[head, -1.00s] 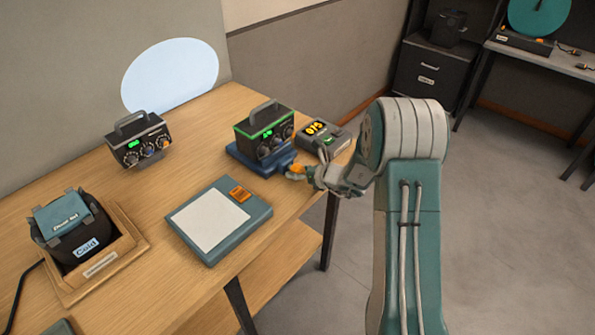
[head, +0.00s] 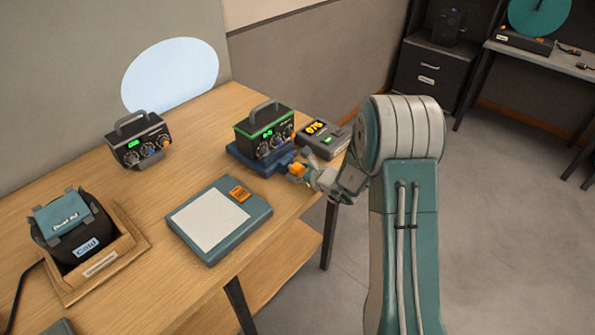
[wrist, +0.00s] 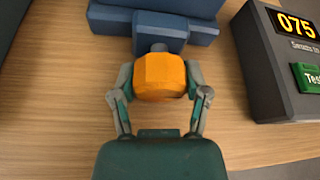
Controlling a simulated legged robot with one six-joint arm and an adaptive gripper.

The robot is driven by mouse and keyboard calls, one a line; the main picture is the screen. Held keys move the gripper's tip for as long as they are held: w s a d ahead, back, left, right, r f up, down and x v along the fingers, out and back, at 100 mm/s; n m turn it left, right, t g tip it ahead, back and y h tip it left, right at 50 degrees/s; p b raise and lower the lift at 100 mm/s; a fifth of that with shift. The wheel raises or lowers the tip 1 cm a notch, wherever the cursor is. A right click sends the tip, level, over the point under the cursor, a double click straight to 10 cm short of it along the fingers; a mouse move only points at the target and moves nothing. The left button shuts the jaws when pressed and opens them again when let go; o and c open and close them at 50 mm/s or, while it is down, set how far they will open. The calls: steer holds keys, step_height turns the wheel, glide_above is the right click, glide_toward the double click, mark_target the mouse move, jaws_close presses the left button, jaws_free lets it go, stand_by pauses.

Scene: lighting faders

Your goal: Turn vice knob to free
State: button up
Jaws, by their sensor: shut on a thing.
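The vice knob (wrist: 160,78) is orange and faceted, on a short grey shaft at the front of the blue vice (wrist: 150,25). My gripper (wrist: 160,88) has its two fingers on either side of the knob and is shut on it. In the head view the orange knob (head: 297,169) shows at the front right of the vice (head: 243,157), with my gripper (head: 303,173) at it. A black control box (head: 264,133) with a green trim, dials and a handle stands in the vice. The knob's far side is hidden.
A grey meter (head: 321,138) reading 075 with a green button stands right of the vice. A blue-grey pad (head: 253,220) lies in front. A second control box (head: 137,148) and a wooden tray (head: 138,243) with a black bag are at left. The table edge is close to my arm.

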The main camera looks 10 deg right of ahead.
steer(key=o, duration=1.1)
steer(key=shift+o, duration=0.2)
steer(key=v, duration=1.1)
steer(key=shift+s+d, duration=0.2)
steer(key=shift+s, duration=0.15)
steer(key=shift+r, duration=0.1)
